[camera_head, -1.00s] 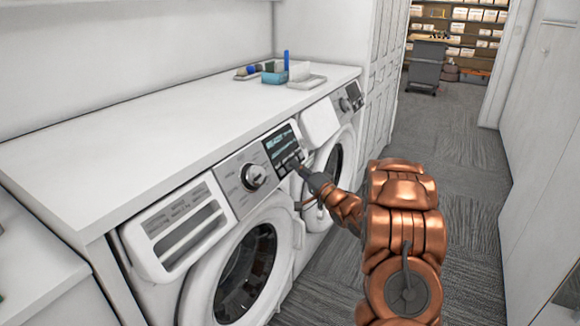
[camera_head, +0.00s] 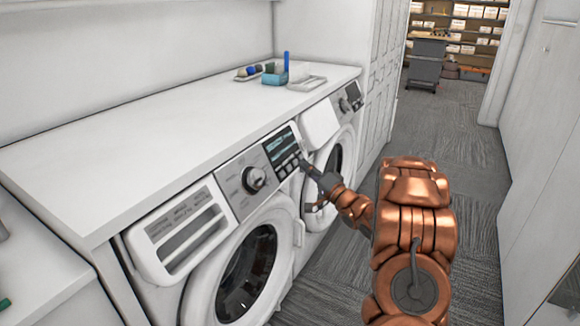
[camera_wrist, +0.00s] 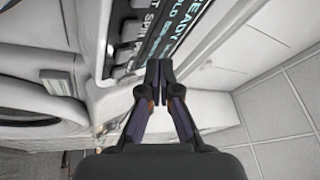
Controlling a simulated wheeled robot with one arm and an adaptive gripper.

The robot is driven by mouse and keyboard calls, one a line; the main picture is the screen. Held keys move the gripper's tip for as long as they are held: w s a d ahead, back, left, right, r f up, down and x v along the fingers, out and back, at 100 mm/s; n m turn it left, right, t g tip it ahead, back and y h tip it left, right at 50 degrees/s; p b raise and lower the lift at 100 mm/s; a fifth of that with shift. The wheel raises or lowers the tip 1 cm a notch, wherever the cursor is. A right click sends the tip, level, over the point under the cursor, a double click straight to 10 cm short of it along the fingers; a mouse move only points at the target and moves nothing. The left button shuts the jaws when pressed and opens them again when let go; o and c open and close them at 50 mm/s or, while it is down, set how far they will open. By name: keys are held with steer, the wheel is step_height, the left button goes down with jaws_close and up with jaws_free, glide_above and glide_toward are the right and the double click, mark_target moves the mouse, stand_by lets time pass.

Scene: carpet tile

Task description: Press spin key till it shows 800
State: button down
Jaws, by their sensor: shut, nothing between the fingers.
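The near washer (camera_head: 228,180) is a white front-loader with a silver panel, a round dial (camera_head: 254,179) and a dark display (camera_head: 280,146). A row of small keys (camera_head: 287,169) lies below the display. In the wrist view, the display (camera_wrist: 178,38) shows rotated text including "READY" and "COLD", and a "SPIN" label stands beside the dark keys (camera_wrist: 130,45). I cannot read a spin number. My gripper (camera_wrist: 159,70) is shut and empty, its tips close to the display and key edge; contact cannot be told. In the head view, my gripper (camera_head: 303,164) is just right of the keys.
A second washer (camera_head: 335,150) stands beyond the first. A white countertop (camera_head: 150,150) runs above both, with a blue-teal container (camera_head: 275,77) and a white tray (camera_head: 307,83) on it. Carpeted floor (camera_head: 420,135) is open to the right, beside a white wall (camera_head: 545,150).

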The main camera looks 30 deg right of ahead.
steer(key=shift+s+d+r+p, duration=0.3)
steer(key=shift+s+d+r, duration=0.05)
steer(key=shift+s, duration=0.2)
steer(key=shift+s+d+r+p, duration=0.25)
steer(key=shift+s+d+r, duration=0.05)
steer(key=shift+s, duration=0.2)
stand_by(0.9)
steer(key=s+a+r+n+g+h+p, duration=0.25)
steer(key=a+r+g+h+p, duration=0.2)
steer(key=g+h, duration=0.35)
steer(key=s+a+r+n+g+y+p, duration=0.1)
steer(key=s+a+g, duration=0.3)
steer(key=s+a, duration=0.4)
steer(key=s+a+r+n+g+y+p, duration=0.1)
steer(key=s+a+n+g+p, duration=0.2)
steer(key=s+a, duration=0.5)
steer(key=s+a+r+n+g+y+p, duration=0.1)
steer(key=s+a+n+g, duration=0.3)
steer(key=s, duration=2.3)
steer(key=a+r+g+p, duration=0.1)
steer(key=a+g, duration=0.2)
steer(key=a, duration=0.1)
steer(key=shift+s+a+p, duration=0.2)
steer(key=shift+a+p, duration=0.1)
steer(key=shift+a, duration=0.1)
